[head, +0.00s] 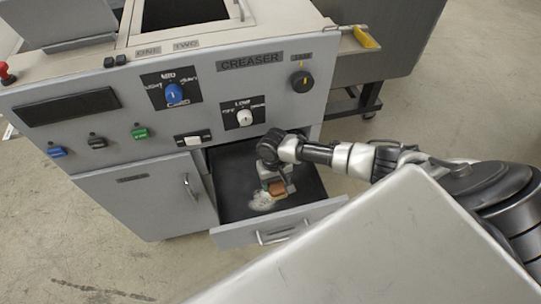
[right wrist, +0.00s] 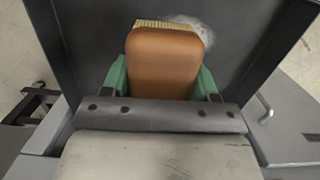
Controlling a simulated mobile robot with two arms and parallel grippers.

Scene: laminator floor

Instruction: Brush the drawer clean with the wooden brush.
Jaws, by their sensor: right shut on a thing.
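The drawer (head: 312,211) stands open at the front of the grey machine, with a dark inner floor. A whitish patch of dust (head: 262,200) lies on that floor, and it also shows past the brush in the right wrist view (right wrist: 192,24). My right gripper (head: 278,185) reaches down into the drawer. It is shut on the wooden brush (right wrist: 165,62), whose brown wooden back and pale bristles show between the green-sided fingers. In the head view the brush (head: 277,188) is beside the dust, at its right edge. Whether the bristles touch the floor is hard to tell. My left gripper is not in view.
The machine's control panel (head: 222,92) with knobs and switches rises behind the drawer. A closed cabinet door (head: 150,195) is left of it. The drawer front has a handle (head: 283,232). A side shelf holds a yellow object (head: 365,38). A large grey surface fills the lower right.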

